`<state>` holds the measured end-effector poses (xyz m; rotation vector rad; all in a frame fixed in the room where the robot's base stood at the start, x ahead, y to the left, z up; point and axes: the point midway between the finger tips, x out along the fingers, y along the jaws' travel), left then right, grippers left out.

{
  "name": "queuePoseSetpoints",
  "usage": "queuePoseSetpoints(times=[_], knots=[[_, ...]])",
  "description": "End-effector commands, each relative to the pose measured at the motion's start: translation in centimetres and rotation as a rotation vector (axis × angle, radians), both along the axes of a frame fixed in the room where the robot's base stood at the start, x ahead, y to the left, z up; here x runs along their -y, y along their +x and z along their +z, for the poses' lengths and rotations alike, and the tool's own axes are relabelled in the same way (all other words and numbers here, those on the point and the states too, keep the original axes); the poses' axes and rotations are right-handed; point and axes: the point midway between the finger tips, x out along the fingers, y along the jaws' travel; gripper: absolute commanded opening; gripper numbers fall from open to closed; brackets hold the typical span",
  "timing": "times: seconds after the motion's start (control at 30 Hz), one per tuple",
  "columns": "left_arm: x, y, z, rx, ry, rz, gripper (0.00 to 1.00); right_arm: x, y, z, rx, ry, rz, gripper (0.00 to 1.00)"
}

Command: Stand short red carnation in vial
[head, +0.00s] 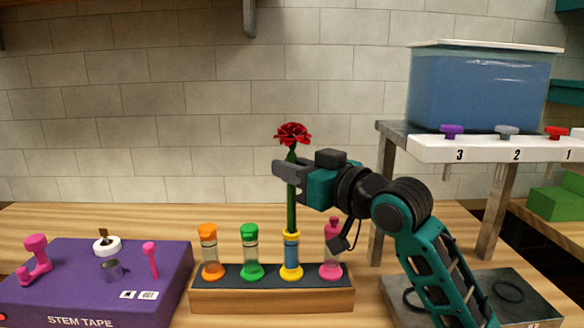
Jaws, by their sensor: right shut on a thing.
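A short red carnation (292,134) stands upright, its green stem (291,215) running down to a yellow-ringed vial (291,254) with blue liquid. The stem's lower end appears to be inside the vial's mouth. My right gripper (288,171) comes from the right and is shut on the stem just below the flower head. The vial stands in a wooden rack (271,296) with a dark top. My left gripper is not in view.
The rack also holds an orange vial (209,252), a green vial (251,253) and a pink vial (331,250). A purple stem tape box (75,280) stands left. A blue tank (478,88) sits on a metal stand right, above numbered taps (506,133).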

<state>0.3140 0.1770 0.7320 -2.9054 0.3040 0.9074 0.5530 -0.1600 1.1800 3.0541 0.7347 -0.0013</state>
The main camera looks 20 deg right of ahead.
Motion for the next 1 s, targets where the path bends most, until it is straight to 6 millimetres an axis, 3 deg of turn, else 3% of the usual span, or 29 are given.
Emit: queuePoseSetpoints(times=[1.0], knots=[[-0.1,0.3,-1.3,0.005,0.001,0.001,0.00,0.0,0.0,-2.5,0.000,0.000,0.000,0.00]])
